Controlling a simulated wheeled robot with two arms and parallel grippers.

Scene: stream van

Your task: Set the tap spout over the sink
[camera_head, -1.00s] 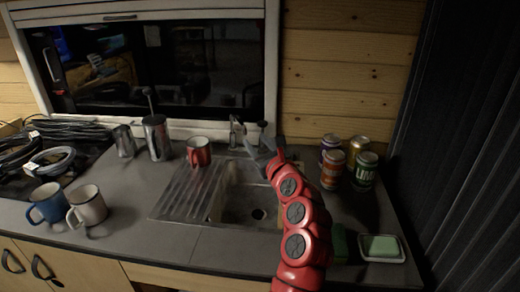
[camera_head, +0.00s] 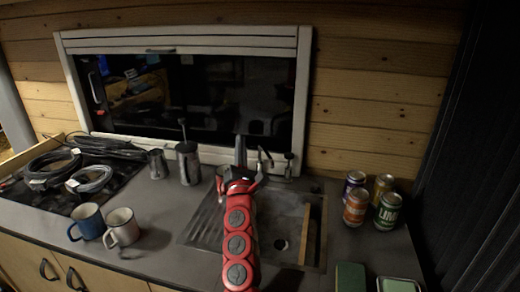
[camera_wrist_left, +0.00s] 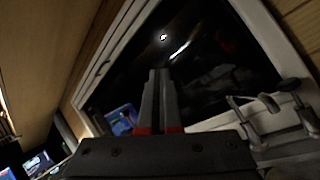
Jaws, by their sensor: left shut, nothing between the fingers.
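The sink (camera_head: 285,215), with its ribbed drainer, is set in the grey counter, partly hidden by my left arm. The metal tap (camera_head: 264,158) stands at the sink's back edge, below the window. Its metal parts also show at the right of the left wrist view (camera_wrist_left: 250,130). I cannot tell clearly which way the spout points. My left gripper (camera_head: 240,142) is shut and empty, fingers pointing up, just left of the tap in the head view. In the left wrist view its closed fingers (camera_wrist_left: 158,76) stand apart from the tap. My right gripper is not in view.
A steel jug (camera_head: 189,165) and a smaller one (camera_head: 158,164) stand left of the tap. A blue mug (camera_head: 87,222) and white mug (camera_head: 122,227) stand front left. Several cans (camera_head: 388,211) stand right of the sink. A tan strip (camera_head: 306,235) shows at the sink's right side.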

